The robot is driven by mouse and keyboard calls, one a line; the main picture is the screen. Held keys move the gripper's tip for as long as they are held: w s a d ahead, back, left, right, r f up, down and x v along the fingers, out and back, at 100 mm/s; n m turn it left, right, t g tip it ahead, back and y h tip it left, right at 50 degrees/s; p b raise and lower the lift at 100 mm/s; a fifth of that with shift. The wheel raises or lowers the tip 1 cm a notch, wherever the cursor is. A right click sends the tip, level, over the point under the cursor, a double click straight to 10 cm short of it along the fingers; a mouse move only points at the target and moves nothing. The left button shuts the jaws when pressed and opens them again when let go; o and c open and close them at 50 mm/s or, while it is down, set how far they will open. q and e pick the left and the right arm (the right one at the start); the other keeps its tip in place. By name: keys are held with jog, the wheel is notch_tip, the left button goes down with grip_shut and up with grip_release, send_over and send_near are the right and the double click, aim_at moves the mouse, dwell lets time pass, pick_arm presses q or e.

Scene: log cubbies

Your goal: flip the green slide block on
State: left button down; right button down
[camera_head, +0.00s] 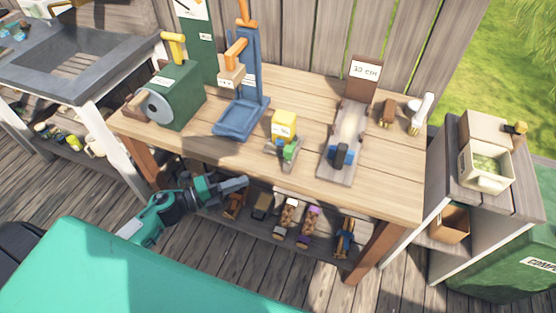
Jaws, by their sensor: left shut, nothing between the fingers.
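The small green slide block (289,152) sits on a grey base (274,147) near the front edge of the wooden workbench (215,146). A yellow block (283,122) stands just behind it. The slide block is small in view, and I cannot tell its on or off position. My left gripper (243,183) is shut and empty. It is in front of the bench's front edge, to the lower left of the green block and apart from it. My right gripper is not in view.
On the bench, a green grinder-like machine (178,97) and a blue stand (244,92) are at left. A long grey track (343,143) with a blue part is right of the green block. A shelf below holds several toy-like pieces (288,215). Bare wood lies left of the grey base.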

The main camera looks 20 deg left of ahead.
pick_arm(q)
jog(key=p, duration=0.4)
send_near(292, 155)
jog(key=x, duration=0.5)
jog(key=shift+w+d, duration=0.15)
jog(key=shift+d, duration=0.1)
